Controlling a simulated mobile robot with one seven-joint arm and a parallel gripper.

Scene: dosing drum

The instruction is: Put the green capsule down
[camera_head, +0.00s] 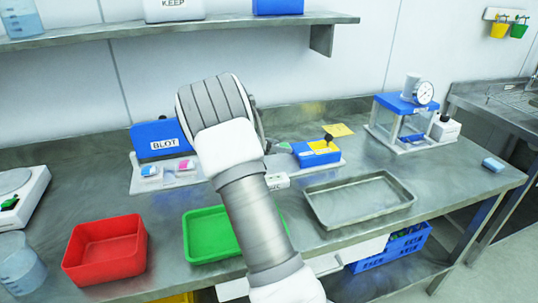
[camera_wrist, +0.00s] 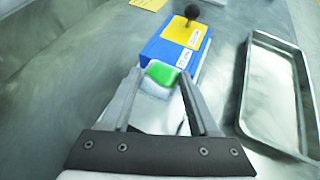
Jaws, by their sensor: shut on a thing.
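My gripper (camera_wrist: 163,82) is shut on the green capsule (camera_wrist: 160,72) in the wrist view. The capsule has a green end and a pale end, and it sits between the fingertips. The fingertips are in front of the near end of a blue block with a yellow plate and a black knob (camera_wrist: 172,48). I cannot tell whether the capsule touches the block or the surface under it.
A metal tray (camera_head: 400,208) lies right of the block. A green tray (camera_head: 192,258) and a red tray (camera_head: 103,275) stand at the front left. The BLOT box (camera_head: 150,131) stands behind. A blue-topped gauge stand (camera_head: 395,103) is at the back right. Bare bench lies around the metal tray.

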